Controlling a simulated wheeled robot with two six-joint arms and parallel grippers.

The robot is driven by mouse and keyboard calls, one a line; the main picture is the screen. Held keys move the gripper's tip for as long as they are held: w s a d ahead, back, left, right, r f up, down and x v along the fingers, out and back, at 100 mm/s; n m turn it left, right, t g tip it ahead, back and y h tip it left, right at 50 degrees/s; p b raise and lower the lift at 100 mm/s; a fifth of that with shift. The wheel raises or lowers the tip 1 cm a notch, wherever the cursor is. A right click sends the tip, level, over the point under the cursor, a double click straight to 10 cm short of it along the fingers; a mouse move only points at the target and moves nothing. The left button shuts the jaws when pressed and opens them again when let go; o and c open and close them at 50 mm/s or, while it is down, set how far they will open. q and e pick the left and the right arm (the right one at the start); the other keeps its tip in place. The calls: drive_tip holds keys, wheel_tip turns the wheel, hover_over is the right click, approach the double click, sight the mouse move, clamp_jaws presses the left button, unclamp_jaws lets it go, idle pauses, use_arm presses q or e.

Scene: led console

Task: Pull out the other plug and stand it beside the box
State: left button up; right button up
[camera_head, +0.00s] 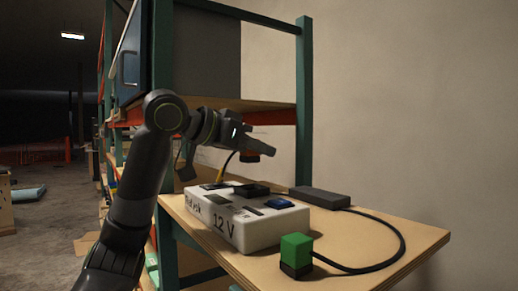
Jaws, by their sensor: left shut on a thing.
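My left gripper (264,149) is above the back of the box, shut on a small orange-brown plug (250,157), which is mostly hidden by the fingers. The plug appears clear of the box top. A yellow cable (227,164) runs down from near it to behind the box. A green plug (296,250) with a dark base stands upright on the table in front of the box's right end. My right gripper is not in view.
A black cable (397,234) loops from the green plug over the table (420,238) to a dark adapter (320,197) behind the box. A green shelf post (304,100) and shelf board rise behind. The table's right end is clear.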

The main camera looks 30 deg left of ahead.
use_arm(q)
drive_tip(key=shift+w+a+f, duration=0.1)
drive_tip(key=shift+w+a, duration=0.05)
drive_tip(key=shift+a, duration=1.05)
drive_tip(key=shift+w+a+f, duration=0.1)
drive_tip(key=shift+a, duration=1.1)
drive_tip(key=shift+w+a, duration=0.15)
drive_tip(key=shift+a, duration=1.2)
drive_tip(key=shift+w+a, duration=0.15)
drive_tip(key=shift+a, duration=1.2)
drive_tip(key=w+a+p, duration=0.1)
drive_tip(key=a+p, duration=0.1)
drive_tip(key=a, duration=0.8)
drive_tip(key=shift+a+f, duration=0.25)
drive_tip(key=shift+f, duration=0.05)
drive_tip(key=shift+w+f, duration=0.1)
drive_tip(key=shift+f, duration=0.05)
drive_tip(key=shift+f+b, duration=4.05)
drive_tip(key=shift+f, duration=0.35)
drive_tip(key=shift+f+b, duration=0.55)
drive_tip(key=shift+f, duration=0.05)
drive_tip(key=o, duration=1.1)
drive_tip(key=shift+c, duration=0.2)
